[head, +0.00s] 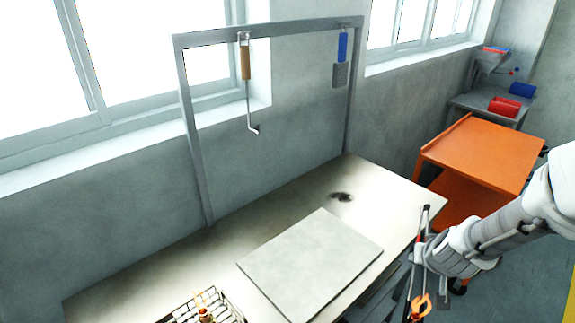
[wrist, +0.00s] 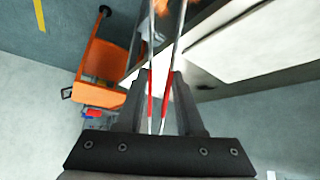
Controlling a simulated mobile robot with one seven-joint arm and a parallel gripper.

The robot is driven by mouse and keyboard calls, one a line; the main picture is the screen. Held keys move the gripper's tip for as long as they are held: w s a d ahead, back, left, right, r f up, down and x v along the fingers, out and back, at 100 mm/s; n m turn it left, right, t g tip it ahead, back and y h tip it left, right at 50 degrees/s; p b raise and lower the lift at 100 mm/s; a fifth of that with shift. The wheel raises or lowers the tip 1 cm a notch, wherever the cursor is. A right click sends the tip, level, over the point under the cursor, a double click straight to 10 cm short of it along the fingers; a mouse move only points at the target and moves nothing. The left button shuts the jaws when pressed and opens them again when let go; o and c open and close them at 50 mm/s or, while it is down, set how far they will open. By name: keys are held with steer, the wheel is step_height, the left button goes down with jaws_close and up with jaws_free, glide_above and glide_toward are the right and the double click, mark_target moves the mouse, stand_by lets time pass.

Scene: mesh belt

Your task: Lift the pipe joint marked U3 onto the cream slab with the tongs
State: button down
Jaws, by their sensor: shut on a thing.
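My gripper (head: 420,250) is at the right of the bench in the head view, shut on red-handled tongs (wrist: 164,98), which pass between its fingers in the wrist view. The tongs point downward in the head view. A glowing orange pipe joint (head: 421,304) shows at their lower end, off the bench's front right side; it appears to be between the tips. No U3 mark is readable. The cream slab (head: 312,262) lies flat and bare on the bench, left of my gripper. Another glowing piece (head: 204,312) shows at the mesh (head: 232,308) at the bottom edge.
The bench (head: 225,242) carries a frame with a hook tool (head: 247,85) and a blue-handled tool (head: 341,62) hanging from it. A dark scorch mark (head: 341,197) lies behind the slab. An orange cart (head: 485,152) stands right of the bench.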

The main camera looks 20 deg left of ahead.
steer(key=shift+w+a, duration=0.15)
steer(key=shift+w, duration=0.05)
stand_by(0.3)
steer(key=w+a+r+n+y+b, duration=0.1)
steer(key=w+a+r+n+y, duration=0.15)
steer(key=w+a, duration=0.4)
steer(key=w+a+r+n+y, duration=0.1)
steer(key=w+a+n, duration=0.2)
steer(key=a, duration=0.6)
steer(key=a+r+n+g+y, duration=0.1)
steer(key=a+r+n, duration=0.2)
steer(key=a, duration=0.6)
steer(key=a+r+n+g+y+b, duration=0.1)
steer(key=a+r+n+g+y, duration=0.1)
steer(key=a, duration=0.7)
step_height(320, 180, up, 2)
steer(key=shift+w+a+n+g, duration=0.3)
steer(key=shift+w+a+n, duration=0.05)
steer(key=shift+n, duration=0.3)
steer(key=shift+f, duration=0.15)
